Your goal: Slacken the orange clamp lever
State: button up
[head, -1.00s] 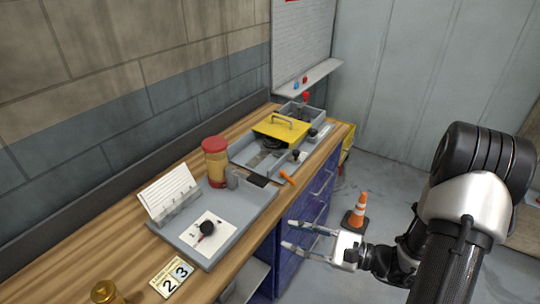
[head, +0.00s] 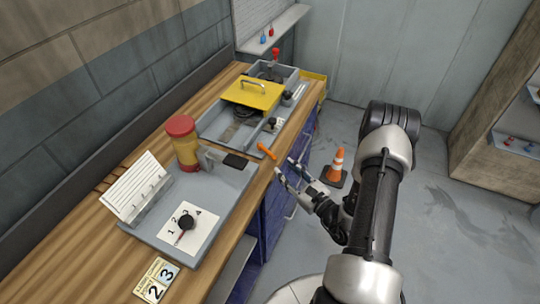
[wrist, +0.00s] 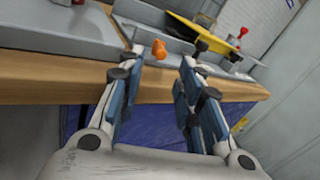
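The orange clamp lever (head: 266,151) sits at the front edge of the bench, between the grey plate with the dial and the grey tray with the yellow lid. In the wrist view the orange lever (wrist: 158,49) shows end-on, just beyond and between my fingers, nearer the left one. My gripper (head: 286,169) is open and empty, just in front of the bench edge and a little to the right of the lever in the head view. In the wrist view my gripper (wrist: 162,70) has its fingers well apart, and the lever appears apart from them.
A grey plate (head: 222,204) carries a dial (head: 187,222) and a red-capped jar (head: 183,142). A yellow lid (head: 252,95) with a handle lies over the grey tray behind. A traffic cone (head: 337,165) stands on the floor beyond my arm. The floor at right is clear.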

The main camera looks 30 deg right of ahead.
aim_at(270, 153)
jog(key=w, duration=0.3)
jog(key=w+a, duration=0.1)
jog(key=w, duration=0.2)
jog(key=w+b, duration=0.1)
jog(key=w, duration=0.2)
jog(key=shift+w+a, duration=0.15)
jog(key=shift+a, duration=0.15)
jog(key=shift+c, duration=0.3)
grip_shut()
